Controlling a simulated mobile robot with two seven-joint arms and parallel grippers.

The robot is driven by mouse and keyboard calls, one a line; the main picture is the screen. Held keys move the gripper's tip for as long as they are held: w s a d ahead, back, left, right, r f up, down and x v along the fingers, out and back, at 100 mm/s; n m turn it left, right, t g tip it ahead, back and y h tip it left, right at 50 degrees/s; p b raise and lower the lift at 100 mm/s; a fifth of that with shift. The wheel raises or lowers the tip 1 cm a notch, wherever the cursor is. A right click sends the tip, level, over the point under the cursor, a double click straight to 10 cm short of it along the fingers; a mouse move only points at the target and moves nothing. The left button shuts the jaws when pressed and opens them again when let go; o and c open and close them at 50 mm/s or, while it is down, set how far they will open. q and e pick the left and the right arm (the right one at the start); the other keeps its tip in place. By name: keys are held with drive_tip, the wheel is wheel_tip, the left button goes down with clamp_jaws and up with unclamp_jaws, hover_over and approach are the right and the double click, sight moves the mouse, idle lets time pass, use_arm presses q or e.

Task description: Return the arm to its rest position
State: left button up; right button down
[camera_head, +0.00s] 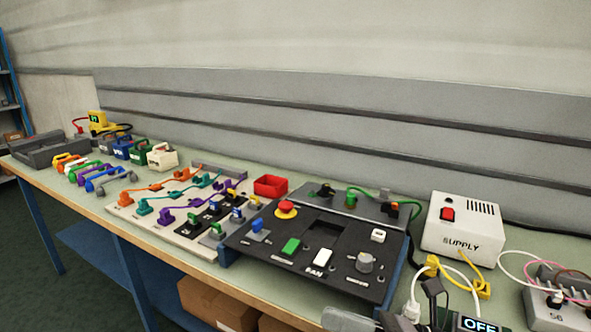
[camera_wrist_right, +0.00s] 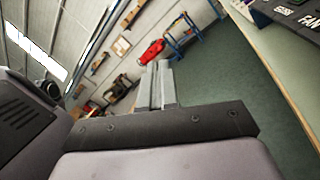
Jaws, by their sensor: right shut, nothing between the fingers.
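My right gripper (camera_head: 335,317) shows at the bottom edge of the head view, in front of the black control panel and pointing left. Its pale grey fingers also show in the right wrist view (camera_wrist_right: 157,85), closed together with nothing between them. The fingers point out over open floor, away from the bench top. Most of the right arm is outside the head view. My left gripper is in neither view.
The bench (camera_head: 75,190) carries a black control panel (camera_head: 315,255), a white supply box (camera_head: 462,225), a red bin (camera_head: 270,186) and cables. A cardboard box (camera_head: 215,305) sits below. Green floor (camera_wrist_right: 215,85) is clear beside the bench.

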drive_tip(key=d+f+m+t+h, duration=0.4)
drive_tip(key=f+m+t+h, duration=0.15)
drive_tip(key=m, duration=0.85)
drive_tip(key=d+f+m+t+h, duration=0.45)
drive_tip(key=f+m+h, duration=0.2)
drive_tip(key=m, duration=0.65)
drive_tip(key=s+d+f+m+g+h, duration=0.2)
drive_tip(key=s+f+m, duration=0.4)
drive_tip(key=f+m, duration=0.1)
drive_tip(key=s+d+f+m+g+h, duration=0.3)
drive_tip(key=s+f+m, duration=0.4)
drive_tip(key=f, duration=0.1)
drive_tip(key=shift+f+m, duration=0.35)
drive_tip(key=shift+m, duration=0.05)
